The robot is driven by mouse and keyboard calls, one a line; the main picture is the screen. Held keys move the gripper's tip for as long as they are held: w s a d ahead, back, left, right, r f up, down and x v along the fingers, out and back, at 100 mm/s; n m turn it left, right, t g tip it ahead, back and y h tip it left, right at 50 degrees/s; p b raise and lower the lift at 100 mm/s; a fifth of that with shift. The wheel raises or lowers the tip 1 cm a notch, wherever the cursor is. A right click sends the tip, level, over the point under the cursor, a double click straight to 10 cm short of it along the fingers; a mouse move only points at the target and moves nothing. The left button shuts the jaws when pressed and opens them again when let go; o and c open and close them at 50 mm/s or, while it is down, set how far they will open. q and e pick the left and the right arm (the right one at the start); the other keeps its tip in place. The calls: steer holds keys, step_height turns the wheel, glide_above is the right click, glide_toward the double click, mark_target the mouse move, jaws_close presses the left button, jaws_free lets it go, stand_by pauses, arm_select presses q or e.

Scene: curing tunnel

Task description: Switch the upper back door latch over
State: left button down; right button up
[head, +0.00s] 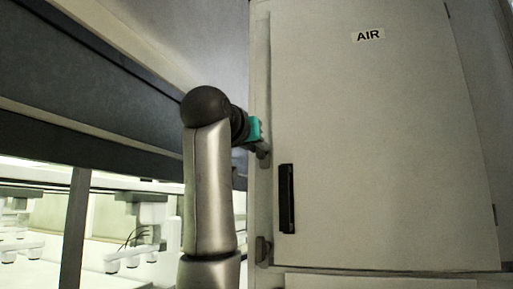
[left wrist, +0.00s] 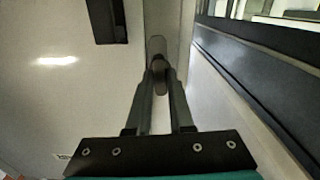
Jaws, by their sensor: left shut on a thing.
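The upper back door latch (head: 264,152) is a small grey lever at the left edge of a pale door marked AIR (head: 380,120). My left gripper (head: 256,146) reaches it from the left, partly hidden behind my own arm. In the left wrist view the latch (left wrist: 157,46) shows as a rounded grey piece at the door's edge. The two fingers of the left gripper (left wrist: 160,76) are closed around its near part. How far the latch is turned is hard to tell. My right gripper is not in view.
A similar lower latch (head: 262,249) sits further down the same edge. A black handle (head: 286,198) is on the door, right of the latches. A dark beam (head: 90,95) of the tunnel runs close on the left, with pale fixtures (head: 130,255) below it.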

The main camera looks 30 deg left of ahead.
arm_select(q)
steer(key=shift+m, duration=0.5)
steer(key=c, duration=0.8)
jaws_free()
steer(key=shift+s, duration=0.1)
steer(key=b+v, duration=1.1)
steer(key=v, duration=0.4)
steer(key=shift+s+a, duration=0.1)
steer(key=shift+f, duration=0.1)
